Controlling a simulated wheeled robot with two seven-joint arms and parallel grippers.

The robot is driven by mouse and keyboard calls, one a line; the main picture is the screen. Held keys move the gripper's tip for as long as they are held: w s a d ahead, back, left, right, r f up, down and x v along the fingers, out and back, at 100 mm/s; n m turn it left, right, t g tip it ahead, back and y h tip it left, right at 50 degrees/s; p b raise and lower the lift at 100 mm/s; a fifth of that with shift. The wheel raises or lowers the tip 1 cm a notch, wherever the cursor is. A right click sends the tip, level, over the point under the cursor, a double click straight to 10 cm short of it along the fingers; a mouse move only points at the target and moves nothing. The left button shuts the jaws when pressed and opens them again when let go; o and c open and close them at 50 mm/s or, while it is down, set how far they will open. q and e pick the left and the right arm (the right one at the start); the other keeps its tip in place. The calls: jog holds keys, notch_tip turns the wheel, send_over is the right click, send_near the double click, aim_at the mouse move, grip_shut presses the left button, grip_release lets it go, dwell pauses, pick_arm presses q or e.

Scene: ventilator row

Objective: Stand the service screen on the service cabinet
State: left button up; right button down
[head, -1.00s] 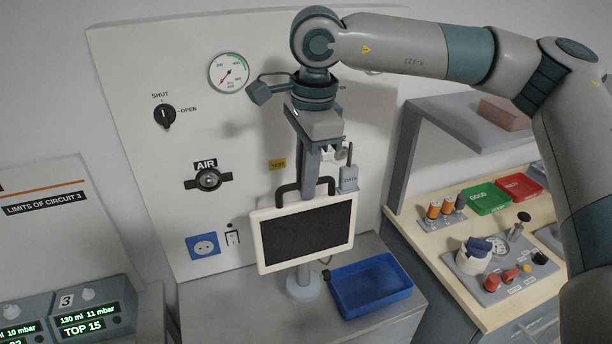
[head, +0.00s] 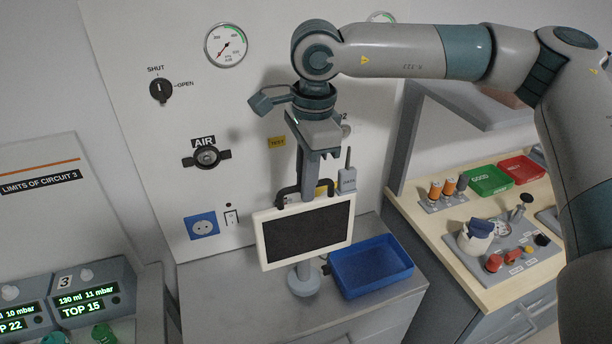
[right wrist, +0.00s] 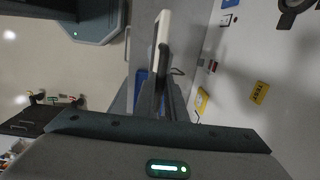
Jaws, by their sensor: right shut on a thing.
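The service screen (head: 305,232), a white-framed dark panel on a short grey stand with a round foot (head: 304,283), is upright in the head view. The foot appears over the service cabinet's grey top (head: 225,292); I cannot tell whether it touches. My right gripper (head: 310,183) comes from above and is shut on the screen's black top handle (head: 286,197). Its fingertips are partly hidden by the handle and the gripper body. The right wrist view shows the screen (right wrist: 163,35) nearly edge-on. My left gripper is not in view.
A blue tray (head: 347,290) stands on the cabinet close right of the foot. A grey radio-like box (head: 347,180) with an antenna is behind the screen. The wall panel with the AIR valve (head: 206,157) rises behind. The cabinet top's left is clear.

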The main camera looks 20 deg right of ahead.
jog(key=shift+f, duration=0.2)
dwell(0.3)
jog(key=shift+f+b, duration=0.45)
jog(key=shift+b, duration=0.05)
dwell(0.4)
dwell(0.4)
jog(key=c, duration=1.8)
grip_release()
jog(key=shift+o, duration=0.3)
jog(key=shift+s, duration=0.1)
